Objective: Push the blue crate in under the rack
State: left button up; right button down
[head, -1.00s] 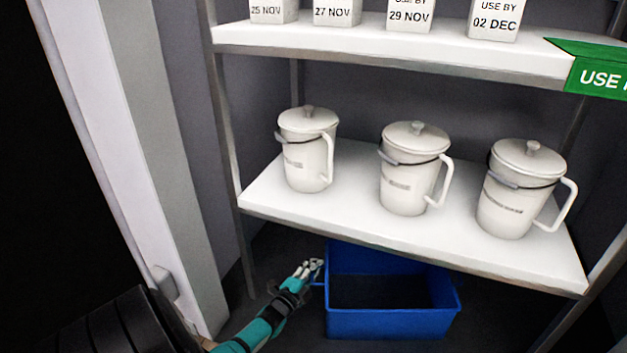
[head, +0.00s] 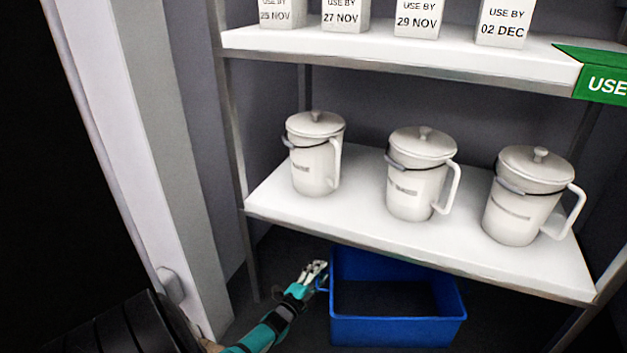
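The blue crate (head: 398,332) stands on the dark floor at the bottom centre. Its back part lies beneath the rack's lower shelf (head: 400,243), and its front part sticks out toward me. The crate looks empty. My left gripper (head: 316,268) is low at the crate's left side, by the small handle on that side. Its fingers are close to the handle; I cannot tell whether they touch it or how far they are parted. My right gripper is out of view.
Three white lidded jugs (head: 418,188) stand on the lower shelf. Date-marked white containers (head: 417,18) and a green sign (head: 598,75) are on the upper shelf. A rack post (head: 249,255) and a pale door frame (head: 150,170) stand to the left. Dark floor shows right of the crate.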

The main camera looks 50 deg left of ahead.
pick_arm(q)
jog(key=v, duration=1.2)
jog(key=shift+w, duration=0.1)
